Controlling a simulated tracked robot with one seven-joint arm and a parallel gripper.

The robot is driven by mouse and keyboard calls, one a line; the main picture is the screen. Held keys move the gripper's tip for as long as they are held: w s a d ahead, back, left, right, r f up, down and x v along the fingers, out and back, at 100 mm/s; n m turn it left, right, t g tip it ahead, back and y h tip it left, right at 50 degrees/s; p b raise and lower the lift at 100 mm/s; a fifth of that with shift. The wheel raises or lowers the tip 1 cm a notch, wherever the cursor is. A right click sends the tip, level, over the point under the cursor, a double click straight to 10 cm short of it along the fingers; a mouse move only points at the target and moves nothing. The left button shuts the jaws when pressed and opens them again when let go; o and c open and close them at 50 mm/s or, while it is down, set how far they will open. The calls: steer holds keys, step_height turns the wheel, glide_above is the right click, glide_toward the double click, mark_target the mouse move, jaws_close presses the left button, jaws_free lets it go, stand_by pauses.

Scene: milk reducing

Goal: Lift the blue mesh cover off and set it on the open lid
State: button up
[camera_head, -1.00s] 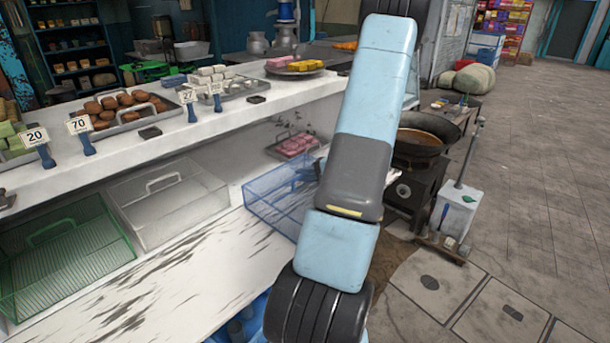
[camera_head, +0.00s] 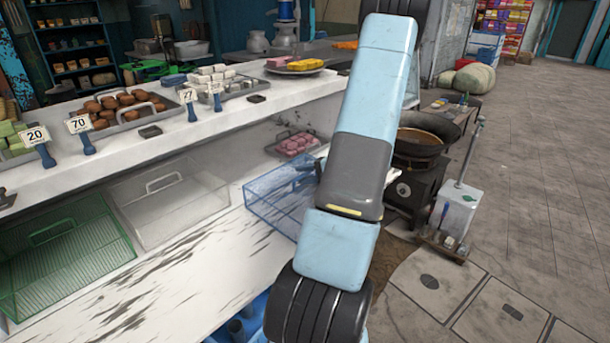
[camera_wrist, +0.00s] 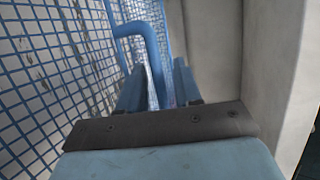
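The blue mesh cover (camera_head: 268,211) stands on the white lower counter, partly behind my arm. Its handle side also fills the left of the wrist view (camera_wrist: 45,75). In the wrist view its bent blue handle (camera_wrist: 151,48) runs down between the two blue fingers of my gripper (camera_wrist: 160,85). Mesh shows between the handle and the left finger, so the fingers look apart around the handle. Contact with the right finger cannot be told. In the head view my gripper (camera_head: 308,172) is mostly hidden behind my arm, at the cover's top. I cannot make out an open lid.
A clear cover (camera_head: 172,208) and a green mesh cover (camera_head: 65,255) stand to the left on the lower counter. A tray of pink sweets (camera_head: 293,145) sits behind the blue cover. A pale wall (camera_wrist: 215,60) is close on the gripper's right. The counter's front is bare.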

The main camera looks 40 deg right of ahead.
steer(key=v, duration=1.3)
steer(key=shift+s, duration=0.25)
steer(key=w+a+r+n+g+y, duration=0.1)
steer(key=w+a+r+n+g, duration=0.2)
steer(key=a, duration=0.5)
steer(key=a+r+n+g, duration=0.2)
steer(key=a+r+g, duration=0.1)
steer(key=a+r, duration=0.3)
steer(key=w+a+r+n+g+y, duration=0.1)
steer(key=w+a+r+n+g, duration=0.15)
steer(key=a, duration=0.65)
steer(key=s+a+r+n+h, duration=0.3)
steer(key=s+a+r, duration=0.3)
steer(key=a, duration=0.2)
steer(key=s+a+r+n+t+h, duration=0.1)
steer(key=s+a+r+n+h, duration=0.3)
steer(key=s+a+r, duration=0.2)
steer(key=a, duration=0.2)
steer(key=shift+a+r+h, duration=0.3)
steer(key=shift+a, duration=0.1)
